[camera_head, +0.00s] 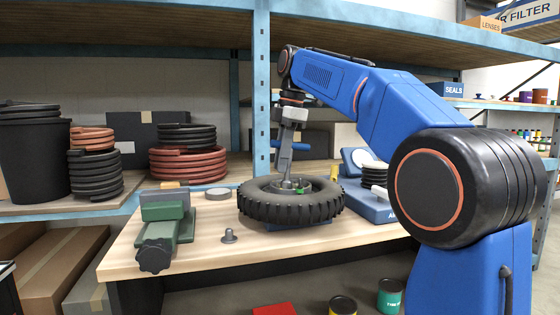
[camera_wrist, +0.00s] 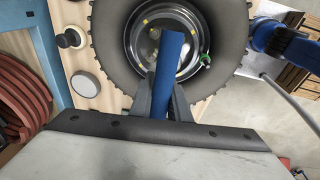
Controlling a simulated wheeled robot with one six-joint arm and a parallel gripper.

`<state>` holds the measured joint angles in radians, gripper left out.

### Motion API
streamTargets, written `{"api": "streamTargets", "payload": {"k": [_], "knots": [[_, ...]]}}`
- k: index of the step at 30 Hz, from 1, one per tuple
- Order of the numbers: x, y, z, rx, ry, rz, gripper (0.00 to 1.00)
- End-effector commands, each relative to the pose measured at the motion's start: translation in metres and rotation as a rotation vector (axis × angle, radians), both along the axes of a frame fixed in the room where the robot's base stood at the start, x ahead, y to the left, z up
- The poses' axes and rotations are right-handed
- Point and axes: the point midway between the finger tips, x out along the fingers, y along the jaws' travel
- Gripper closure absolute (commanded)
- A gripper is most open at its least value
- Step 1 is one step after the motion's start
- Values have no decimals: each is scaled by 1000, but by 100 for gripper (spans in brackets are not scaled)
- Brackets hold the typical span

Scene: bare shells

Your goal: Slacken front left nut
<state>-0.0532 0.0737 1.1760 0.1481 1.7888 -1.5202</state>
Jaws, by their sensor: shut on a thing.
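A black knobbly tyre on a wheel (camera_head: 290,207) lies flat on the wooden bench. Its metal hub shows in the wrist view (camera_wrist: 141,45), with yellow marks around it. A green piece (camera_head: 300,187) sits at the hub's right side; it also shows in the wrist view (camera_wrist: 206,59). My gripper (camera_head: 288,147) points down over the hub, shut on a blue-handled tool (camera_wrist: 171,65). The front left nut is hidden or too small to tell.
A green vise (camera_head: 165,225) stands at the bench's left front, with a small grey knobbed part (camera_head: 229,236) beside it. A blue box-like stand (camera_head: 368,203) is right of the wheel. Coiled hoses (camera_head: 187,165) fill the shelf behind. The bench front is mostly clear.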

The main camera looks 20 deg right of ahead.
Motion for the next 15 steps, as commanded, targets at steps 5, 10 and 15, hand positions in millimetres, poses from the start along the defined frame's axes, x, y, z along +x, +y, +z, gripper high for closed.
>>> {"api": "streamTargets", "payload": {"k": [5,10,15], "knots": [[1,-8,9,-15,-7,-11,100],[1,-8,18,-13,-13,-11,100],[-1,-8,25,-14,-12,-11,100]]}}
